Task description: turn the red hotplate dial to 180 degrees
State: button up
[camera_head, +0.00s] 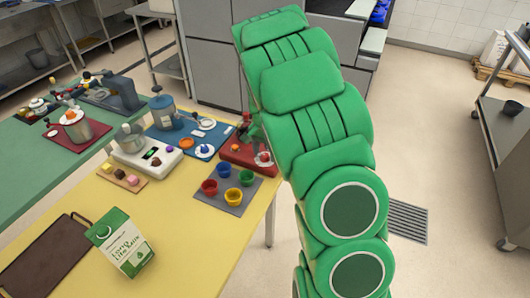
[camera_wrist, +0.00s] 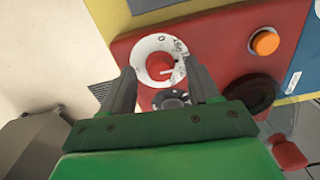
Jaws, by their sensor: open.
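The red hotplate (camera_head: 236,152) sits at the right end of the yellow table, partly hidden by my green arm. Its dial (camera_wrist: 160,66) shows in the wrist view as a red knob on a white ring with dark markings. A pale line on the knob points to the right. The ring's figures are partly legible, with a 0 near its top; I cannot read the exact setting. My gripper (camera_wrist: 160,72) is open, with one dark finger on each side of the knob. I cannot tell whether either finger touches it. The gripper is mostly hidden in the head view.
An orange button (camera_wrist: 265,42) and a black round part (camera_wrist: 250,94) are on the red housing right of the dial. A grey mat (camera_head: 211,202) with several coloured cups lies in front. A blue board (camera_head: 199,137) is to the left. Floor lies beyond the table's right edge.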

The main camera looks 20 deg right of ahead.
aim_at(266, 157)
notch_tip(266, 157, up, 7)
jog(key=shift+r, duration=0.1)
dwell(0.3)
jog(key=shift+s+r, duration=0.35)
jog(key=shift+s, duration=0.05)
jog(key=s+a+r+n, duration=0.3)
jog(key=s+r, duration=0.1)
jog(key=s, duration=0.9)
jog(key=s+a+r+n+g, duration=0.1)
jog(key=s+a+r+n, duration=0.2)
jog(key=s, duration=1)
jog(key=s+a+r+n, duration=0.3)
jog(key=s+r, duration=0.1)
jog(key=s, duration=1)
jog(key=shift+a+r+n+g, duration=0.3)
jog(key=shift+a+n+g, duration=0.05)
jog(key=shift+n+g, duration=0.05)
